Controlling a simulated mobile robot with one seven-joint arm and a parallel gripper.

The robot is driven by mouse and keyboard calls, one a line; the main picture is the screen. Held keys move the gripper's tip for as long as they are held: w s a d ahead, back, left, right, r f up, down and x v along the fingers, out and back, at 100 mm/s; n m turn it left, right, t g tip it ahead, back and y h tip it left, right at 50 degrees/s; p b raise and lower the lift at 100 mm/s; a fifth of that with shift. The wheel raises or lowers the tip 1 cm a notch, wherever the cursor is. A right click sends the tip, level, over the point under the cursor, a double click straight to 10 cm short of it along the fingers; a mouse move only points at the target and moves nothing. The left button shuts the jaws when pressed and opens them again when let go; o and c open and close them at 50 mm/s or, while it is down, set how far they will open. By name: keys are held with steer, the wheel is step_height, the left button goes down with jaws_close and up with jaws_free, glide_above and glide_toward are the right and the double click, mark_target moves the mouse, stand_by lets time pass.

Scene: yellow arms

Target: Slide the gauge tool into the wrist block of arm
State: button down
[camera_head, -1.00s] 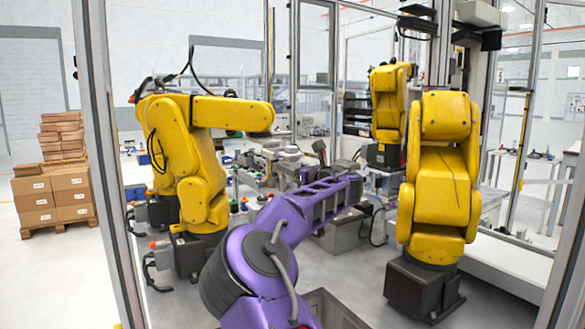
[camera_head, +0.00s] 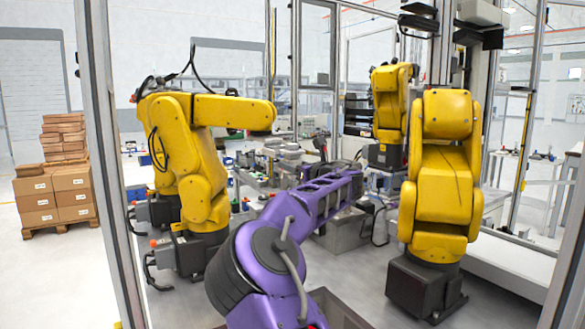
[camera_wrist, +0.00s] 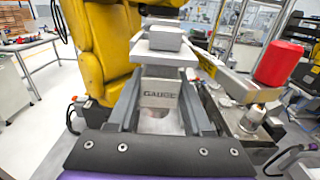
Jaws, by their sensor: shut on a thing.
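The grey gauge tool (camera_wrist: 160,93), a block marked "GAUGE", sits between the grey fingers of my gripper (camera_wrist: 160,80) in the wrist view. My gripper is shut on it. A light grey flat block (camera_wrist: 162,58) shows just beyond the lettered face; whether it is part of the tool or a separate piece is unclear. A yellow arm (camera_wrist: 95,45) stands close behind and left of the tool. In the head view, yellow arms stand at the left (camera_head: 190,150), at the right (camera_head: 442,180) and farther back (camera_head: 388,100). The wrist block cannot be made out for certain.
A red-capped item (camera_wrist: 278,63) stands on the bench at the right of the wrist view, beside a metal cylinder (camera_wrist: 252,118). Stacked cartons (camera_head: 58,185) stand far left. Metal cell posts (camera_head: 110,150) frame the space.

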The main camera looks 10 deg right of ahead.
steer(key=shift+r, duration=0.1)
stand_by(0.3)
steer(key=shift+p+x, duration=0.75)
steer(key=shift+x, duration=1.2)
steer(key=shift+w+a, duration=0.2)
steer(key=shift+w, duration=0.25)
steer(key=shift+x, duration=1.05)
steer(key=shift+f+b, duration=0.45)
steer(key=shift+b, duration=0.3)
stand_by(0.4)
steer(key=shift+c, duration=2.2)
jaws_free()
steer(key=shift+o, duration=1)
